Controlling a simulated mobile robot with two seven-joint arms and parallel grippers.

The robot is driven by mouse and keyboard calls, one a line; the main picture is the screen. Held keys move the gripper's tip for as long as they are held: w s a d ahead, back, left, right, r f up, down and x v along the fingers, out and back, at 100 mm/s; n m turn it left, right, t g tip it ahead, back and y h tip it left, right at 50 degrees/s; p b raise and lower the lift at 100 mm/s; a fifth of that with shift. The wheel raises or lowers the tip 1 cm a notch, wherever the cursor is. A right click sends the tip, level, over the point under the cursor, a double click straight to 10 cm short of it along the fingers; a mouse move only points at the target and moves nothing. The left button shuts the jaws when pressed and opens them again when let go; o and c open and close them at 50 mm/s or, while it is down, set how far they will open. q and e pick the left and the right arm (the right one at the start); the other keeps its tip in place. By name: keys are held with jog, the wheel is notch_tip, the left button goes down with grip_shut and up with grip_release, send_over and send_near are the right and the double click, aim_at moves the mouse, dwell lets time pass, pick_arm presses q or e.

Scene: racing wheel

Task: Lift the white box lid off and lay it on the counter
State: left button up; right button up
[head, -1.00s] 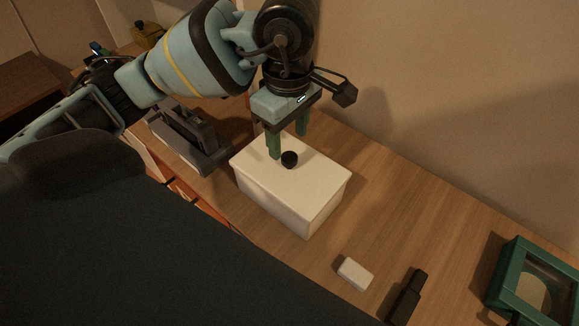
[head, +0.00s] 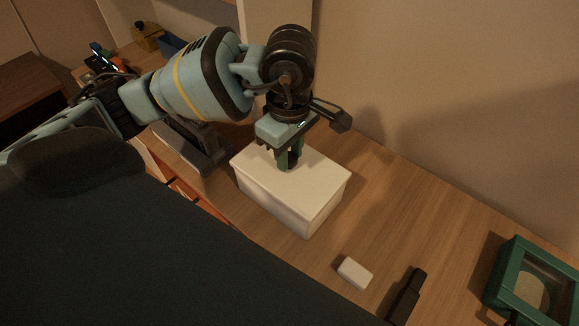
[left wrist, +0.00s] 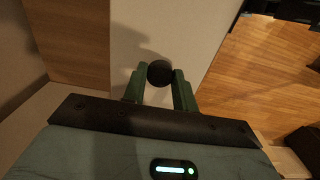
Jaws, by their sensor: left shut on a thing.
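The white box (head: 285,205) stands on the wooden counter (head: 375,215) with its white lid (head: 315,180) seated on top. My left gripper (head: 288,163) is over the lid with its green fingers down around the lid's knob. In the left wrist view, the dark round knob (left wrist: 160,73) shows between the fingertips of my left gripper (left wrist: 160,85), on the pale lid (left wrist: 135,45). The gripper is shut on the knob. In the head view the fingers hide the knob. My right gripper is not in view.
A small white block (head: 355,272) and a black object (head: 406,295) lie on the counter in front of the box. A green-framed case (head: 530,285) stands at the right. A dark grey device (head: 195,150) is left of the box. Bare counter lies right of the box.

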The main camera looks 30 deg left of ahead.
aim_at(290, 156)
pick_arm(q)
grip_shut()
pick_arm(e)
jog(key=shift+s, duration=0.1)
pick_arm(q)
jog(key=shift+r, duration=0.1)
